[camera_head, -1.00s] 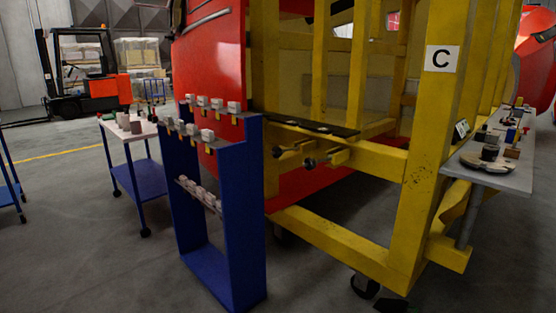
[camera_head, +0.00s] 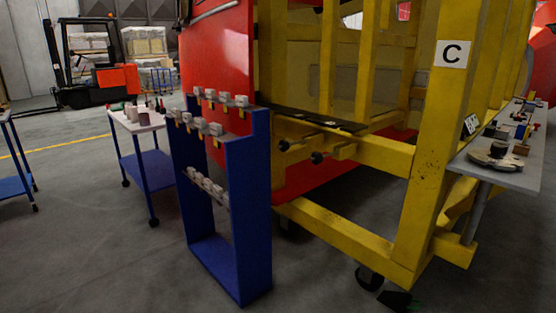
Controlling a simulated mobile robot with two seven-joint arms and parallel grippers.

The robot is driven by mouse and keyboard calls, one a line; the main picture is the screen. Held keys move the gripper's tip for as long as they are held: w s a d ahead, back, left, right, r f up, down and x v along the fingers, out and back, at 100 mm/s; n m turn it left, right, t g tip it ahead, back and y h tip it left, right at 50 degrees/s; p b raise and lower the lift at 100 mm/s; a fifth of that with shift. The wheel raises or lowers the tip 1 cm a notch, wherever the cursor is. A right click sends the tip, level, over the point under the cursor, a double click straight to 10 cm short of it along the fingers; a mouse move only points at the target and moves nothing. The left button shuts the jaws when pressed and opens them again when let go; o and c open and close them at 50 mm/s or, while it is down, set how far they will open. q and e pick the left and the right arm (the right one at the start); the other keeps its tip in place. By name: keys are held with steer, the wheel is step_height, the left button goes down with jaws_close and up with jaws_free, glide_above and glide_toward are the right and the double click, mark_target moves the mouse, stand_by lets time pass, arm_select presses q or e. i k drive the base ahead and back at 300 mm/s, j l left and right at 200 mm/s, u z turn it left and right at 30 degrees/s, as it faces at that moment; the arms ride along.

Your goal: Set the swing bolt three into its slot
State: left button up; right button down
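Dark-ended bolt-like parts stick out from the yellow frame's crossbar (camera_head: 385,155), below a black strip (camera_head: 318,120). One is on the left (camera_head: 284,145) and one is in the middle (camera_head: 317,157). I cannot tell which, if any, is swing bolt three, or make out its slot. A blue rack (camera_head: 245,190) stands in front of the frame, carrying several grey blocks, some with yellow tags, on its upper bars and lower shelf.
A grey side shelf (camera_head: 510,178) with small parts is at right. A blue cart (camera_head: 150,170) stands behind the rack, a forklift (camera_head: 90,75) far back. Floor at lower left is clear.

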mark_target(305, 140)
steer(key=i+l+u, duration=0.2)
steer(key=u, duration=0.2)
steer(key=i+l+u, duration=0.6)
steer(key=u, duration=0.2)
steer(key=i+l, duration=0.15)
steer(key=l, duration=0.15)
steer(key=i+l, duration=0.15)
steer(key=l, duration=0.2)
steer(key=i+l+u, duration=0.1)
steer(key=l, duration=0.2)
steer(key=i+l, duration=0.2)
steer(key=l, duration=0.15)
steer(key=i+l, duration=0.1)
steer(key=l, duration=0.25)
steer(key=i+l+u, duration=0.1)
steer(key=l, duration=0.25)
steer(key=i, duration=0.05)
